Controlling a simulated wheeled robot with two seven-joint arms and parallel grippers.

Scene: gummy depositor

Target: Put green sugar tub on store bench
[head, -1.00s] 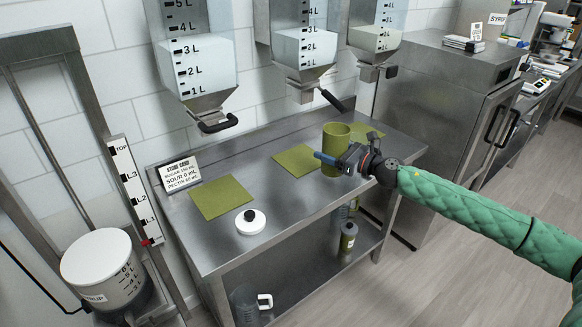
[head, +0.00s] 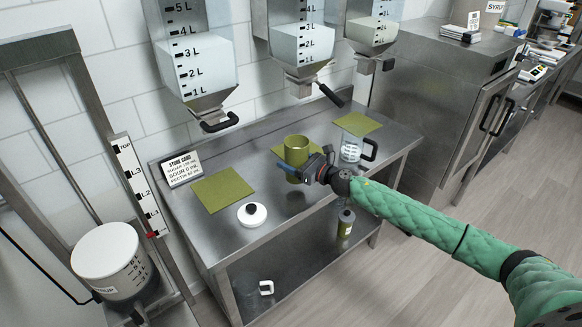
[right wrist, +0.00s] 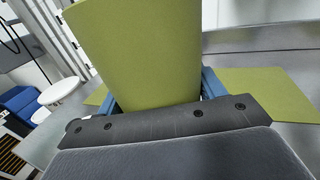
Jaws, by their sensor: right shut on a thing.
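The green sugar tub (head: 296,152) is an upright, open-topped olive-green cylinder. My right gripper (head: 306,170) is shut around its lower side. The tub is over the middle of the steel store bench (head: 285,225). A dark shadow lies below it, so it seems to be held a little above the top; contact cannot be told. In the right wrist view the tub (right wrist: 140,55) fills the space between my blue fingers, and its base is hidden by the gripper. My left gripper is not in view.
Green mats lie at the left (head: 222,190) and back right (head: 357,123). Hoppers with levers (head: 212,122) hang above the bench's back.

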